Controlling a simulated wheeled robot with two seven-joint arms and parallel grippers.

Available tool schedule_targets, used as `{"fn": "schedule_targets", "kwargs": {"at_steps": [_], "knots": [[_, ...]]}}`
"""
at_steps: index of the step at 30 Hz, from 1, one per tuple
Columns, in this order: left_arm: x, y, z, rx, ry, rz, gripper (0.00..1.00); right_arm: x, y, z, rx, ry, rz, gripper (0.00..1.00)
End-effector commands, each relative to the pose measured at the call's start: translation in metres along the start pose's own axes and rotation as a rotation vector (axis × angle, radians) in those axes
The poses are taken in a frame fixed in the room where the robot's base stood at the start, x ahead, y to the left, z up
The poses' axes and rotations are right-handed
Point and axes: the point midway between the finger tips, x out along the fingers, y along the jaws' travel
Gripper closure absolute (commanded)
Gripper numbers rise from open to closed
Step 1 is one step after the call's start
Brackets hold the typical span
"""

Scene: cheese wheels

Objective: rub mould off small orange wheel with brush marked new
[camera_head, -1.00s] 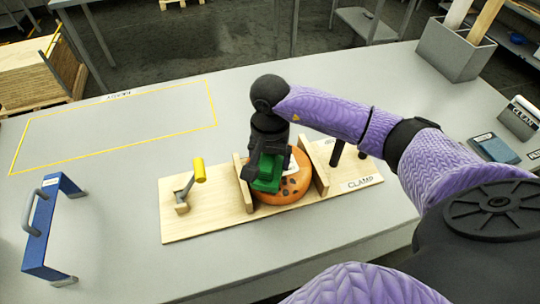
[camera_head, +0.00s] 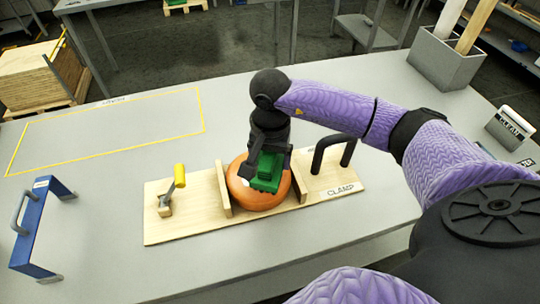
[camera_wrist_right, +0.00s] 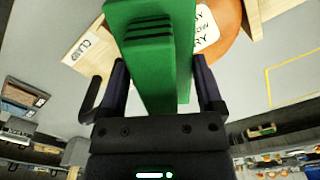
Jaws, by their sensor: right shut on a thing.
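The small orange wheel (camera_head: 258,199) lies on the wooden clamp board, between two upright wooden jaws. A white label shows partly on its top, also in the right wrist view (camera_wrist_right: 205,28). No dark spots show on its visible front; its back and part of its top are hidden. My right gripper (camera_head: 266,163) is shut on a green brush (camera_head: 266,172) over the wheel. The brush fills the middle of the right wrist view (camera_wrist_right: 152,62). I cannot tell whether its underside touches the wheel, and no marking reads on it. My left gripper is out of view.
The clamp board (camera_head: 185,225) has a yellow-knobbed lever (camera_head: 179,176) at left and a black handle (camera_head: 333,150) at right. A blue frame with a handle (camera_head: 37,225) stands far left. A yellow outlined area (camera_head: 110,130) is empty. A grey bin (camera_head: 445,66) stands back right.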

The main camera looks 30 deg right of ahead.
Motion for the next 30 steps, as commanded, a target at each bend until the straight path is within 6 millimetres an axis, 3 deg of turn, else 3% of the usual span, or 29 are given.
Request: {"fn": "schedule_targets", "kwargs": {"at_steps": [13, 30], "knots": [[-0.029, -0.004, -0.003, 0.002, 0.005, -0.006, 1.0, -0.041, 0.002, 0.0, 0.017, 0.001, 0.0, 0.62], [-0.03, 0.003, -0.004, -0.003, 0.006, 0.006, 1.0, -0.043, 0.002, 0.0, 0.018, 0.0, 0.0, 0.62]]}}
